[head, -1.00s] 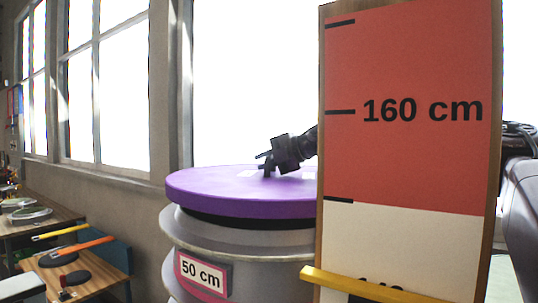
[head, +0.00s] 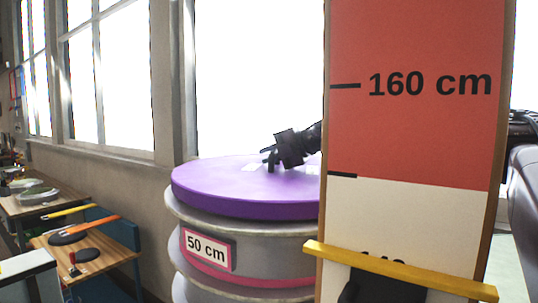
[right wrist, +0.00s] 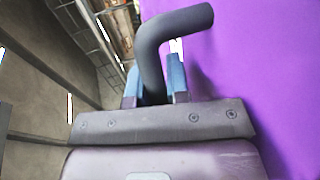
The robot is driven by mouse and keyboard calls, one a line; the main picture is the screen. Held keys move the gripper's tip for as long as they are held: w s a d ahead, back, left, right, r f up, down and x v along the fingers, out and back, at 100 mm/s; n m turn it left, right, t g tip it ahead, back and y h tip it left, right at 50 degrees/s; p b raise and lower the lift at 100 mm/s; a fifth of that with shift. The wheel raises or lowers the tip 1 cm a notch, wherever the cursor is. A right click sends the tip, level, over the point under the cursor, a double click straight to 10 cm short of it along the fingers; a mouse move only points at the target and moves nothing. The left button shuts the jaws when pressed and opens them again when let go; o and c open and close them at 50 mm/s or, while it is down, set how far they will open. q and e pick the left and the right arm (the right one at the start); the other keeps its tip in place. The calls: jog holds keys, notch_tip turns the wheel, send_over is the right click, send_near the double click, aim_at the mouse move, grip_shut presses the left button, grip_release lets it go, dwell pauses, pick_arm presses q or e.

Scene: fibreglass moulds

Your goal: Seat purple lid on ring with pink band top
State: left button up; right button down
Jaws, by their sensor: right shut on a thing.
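The purple lid (head: 235,187) lies flat on top of the grey ring (head: 270,245) in the head view, with no dark gap at the visible left and front. The ring bears a "50 cm" label (head: 206,249) and a pink band (head: 250,280) low on its side. The striped board hides the lid's right part. My right gripper (head: 270,158) is over the lid's top. In the right wrist view my right gripper (right wrist: 153,88) is shut on a dark bent handle (right wrist: 180,28), with the purple lid (right wrist: 260,80) beside it. My left gripper is not in view.
A tall red and white height board (head: 415,130) with a yellow bar (head: 400,271) stands in front at the right. A wooden bench (head: 110,255) with tools is at the lower left. Windows and a wall stand behind the ring.

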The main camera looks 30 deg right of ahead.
jog(key=shift+f, duration=0.3)
dwell(0.4)
jog(key=c, duration=1)
grip_release()
jog(key=shift+f, duration=0.15)
notch_tip(320, 180, up, 4)
jog(key=b, duration=0.2)
send_over(307, 171)
jog(key=shift+s+a+f, duration=0.1)
jog(key=shift+s+a, duration=0.05)
jog(key=shift+s, duration=0.05)
